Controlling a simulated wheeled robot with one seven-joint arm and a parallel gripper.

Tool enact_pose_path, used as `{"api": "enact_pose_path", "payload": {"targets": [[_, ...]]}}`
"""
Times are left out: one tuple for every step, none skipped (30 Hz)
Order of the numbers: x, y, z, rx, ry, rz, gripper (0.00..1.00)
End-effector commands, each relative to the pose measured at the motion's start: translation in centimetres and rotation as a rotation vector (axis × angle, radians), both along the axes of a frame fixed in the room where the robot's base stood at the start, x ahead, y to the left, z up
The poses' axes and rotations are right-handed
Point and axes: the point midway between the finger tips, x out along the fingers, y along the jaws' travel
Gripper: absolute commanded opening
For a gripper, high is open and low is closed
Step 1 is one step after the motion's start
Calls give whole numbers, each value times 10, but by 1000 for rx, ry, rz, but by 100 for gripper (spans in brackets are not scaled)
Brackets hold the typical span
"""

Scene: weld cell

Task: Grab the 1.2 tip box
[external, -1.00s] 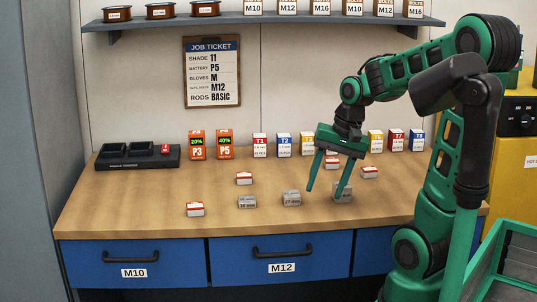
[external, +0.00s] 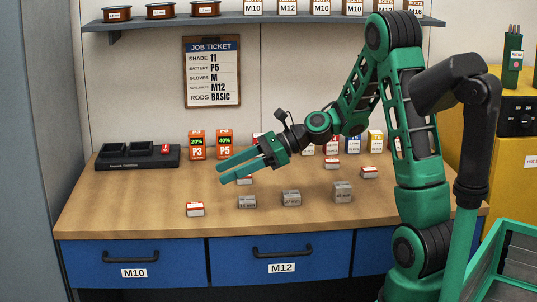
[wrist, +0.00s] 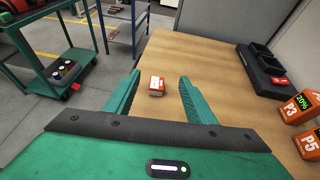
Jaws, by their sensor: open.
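Several small red-and-white boxes lie on the workbench; their print is too small to read, so I cannot tell which is the 1.2 tip box.
Grey boxes (external: 291,198) stand along the front of the workbench (external: 130,205). A black tray (external: 120,160) and orange battery boxes (external: 197,145) are at the back left. More labelled boxes stand at the back right, partly behind my arm. The front-left bench top is mostly clear.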

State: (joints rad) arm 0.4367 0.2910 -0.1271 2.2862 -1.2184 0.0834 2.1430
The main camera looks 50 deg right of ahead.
Motion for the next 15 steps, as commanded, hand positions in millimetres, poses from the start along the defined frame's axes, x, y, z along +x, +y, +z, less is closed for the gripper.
{"api": "enact_pose_path", "payload": {"targets": [[-1, 1, -11, 0, 6, 1, 50], [-1, 1, -15, -1, 7, 1, 50], [-1, 1, -20, -2, 5, 2, 50], [-1, 1, -24, -2, 5, 2, 50], [-1, 1, -30, -1, 6, 2, 50], [-1, 1, -35, -3, 6, 2, 50], [-1, 1, -38, -3, 5, 2, 50], [-1, 1, -41, -4, 5, 3, 50], [-1, 1, -43, -5, 3, 4, 50], [-1, 1, -45, -5, 3, 4, 50], [0, 2, -46, -6, 2, 3, 50], [1, 4, -48, -6, 2, 4, 50], [3, 6, -50, -6, 2, 4, 50], [5, 8, -51, -7, 2, 6, 50], [8, 13, -54, -7, 2, 7, 50]]}}
